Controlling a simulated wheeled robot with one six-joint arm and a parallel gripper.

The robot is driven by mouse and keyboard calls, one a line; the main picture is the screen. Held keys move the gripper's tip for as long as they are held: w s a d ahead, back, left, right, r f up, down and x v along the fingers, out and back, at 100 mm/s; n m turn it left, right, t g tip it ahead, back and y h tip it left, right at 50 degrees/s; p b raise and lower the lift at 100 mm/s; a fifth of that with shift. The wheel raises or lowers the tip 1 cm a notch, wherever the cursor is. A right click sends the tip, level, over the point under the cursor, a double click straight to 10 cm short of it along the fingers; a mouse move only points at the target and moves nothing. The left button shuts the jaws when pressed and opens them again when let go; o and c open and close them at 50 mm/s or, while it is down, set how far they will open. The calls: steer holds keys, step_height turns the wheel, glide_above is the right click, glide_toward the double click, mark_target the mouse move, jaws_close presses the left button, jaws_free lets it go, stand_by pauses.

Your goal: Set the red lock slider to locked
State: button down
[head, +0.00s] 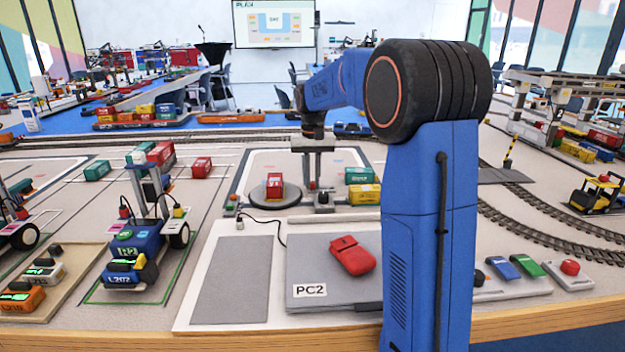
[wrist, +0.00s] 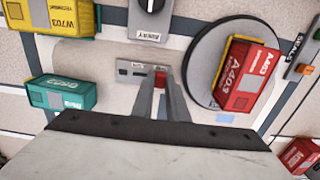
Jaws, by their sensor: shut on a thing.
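The red lock slider (wrist: 160,79) shows as a small red block between the fingertips of my gripper (wrist: 160,88) in the wrist view. My gripper is shut on it, and the fingers hide part of it. The slider sits toward the right end of a small grey plate (wrist: 130,70) with dark marks and small lettering too small to read. In the head view my gripper (head: 312,184) points down between the turntable and the stacked containers; the slider is hard to make out there.
A round turntable (wrist: 201,60) carrying a red container (wrist: 248,77) is close on the right in the wrist view. A rotary knob (wrist: 151,8) is at the top. Yellow (wrist: 52,14) and green (wrist: 62,93) containers lie on the left.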

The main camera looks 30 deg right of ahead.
mark_target(326, 188)
steer(key=shift+s+d, duration=0.25)
steer(key=shift+d, duration=0.4)
steer(key=shift+s+d, duration=0.3)
steer(key=shift+d, duration=0.4)
steer(key=shift+s+d, duration=0.25)
steer(key=shift+d, duration=0.4)
steer(key=c, duration=1.7)
jaws_free()
steer(key=shift+d, duration=0.1)
steer(key=shift+r, duration=0.1)
step_height(326, 188, up, 17)
steer(key=shift+r, duration=0.15)
